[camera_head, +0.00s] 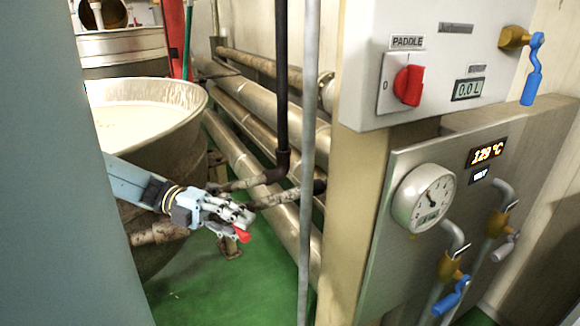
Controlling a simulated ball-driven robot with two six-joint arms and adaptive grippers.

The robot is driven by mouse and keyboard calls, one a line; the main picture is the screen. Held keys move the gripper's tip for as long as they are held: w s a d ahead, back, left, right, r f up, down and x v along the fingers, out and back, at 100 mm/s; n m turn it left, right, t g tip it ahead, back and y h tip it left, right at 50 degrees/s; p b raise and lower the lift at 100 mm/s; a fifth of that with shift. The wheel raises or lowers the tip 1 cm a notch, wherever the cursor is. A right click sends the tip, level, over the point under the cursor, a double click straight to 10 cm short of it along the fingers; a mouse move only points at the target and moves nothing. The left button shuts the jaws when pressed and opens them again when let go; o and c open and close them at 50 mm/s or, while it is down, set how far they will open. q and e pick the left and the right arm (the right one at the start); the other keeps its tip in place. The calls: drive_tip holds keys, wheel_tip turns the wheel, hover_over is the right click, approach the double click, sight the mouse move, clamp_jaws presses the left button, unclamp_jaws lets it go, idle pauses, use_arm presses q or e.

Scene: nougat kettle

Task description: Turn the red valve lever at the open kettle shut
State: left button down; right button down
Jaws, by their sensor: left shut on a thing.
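The open kettle (185,140) is a large metal vessel on the left, filled with pale mass. My left gripper (240,222) reaches in from the left in front of the kettle's lower side. It is shut on the red valve lever (243,236). Only the red end of the lever shows below the fingers; the rest is hidden by the gripper. A brownish valve outlet (231,248) shows just under the gripper. My right gripper is not in view.
A grey vertical pole (308,150) and a dark pipe (281,80) stand just right of the gripper. Insulated pipes (250,165) run behind. A control panel (400,100) with red paddle switch (408,86), gauge (424,198) and blue-handled valves (451,297) fills the right. The green floor (220,295) is clear below.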

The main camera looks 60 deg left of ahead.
use_arm(q)
drive_tip(key=shift+s+f, duration=0.15)
drive_tip(key=c, duration=1.5)
unclamp_jaws()
drive_tip(key=shift+a, duration=0.1)
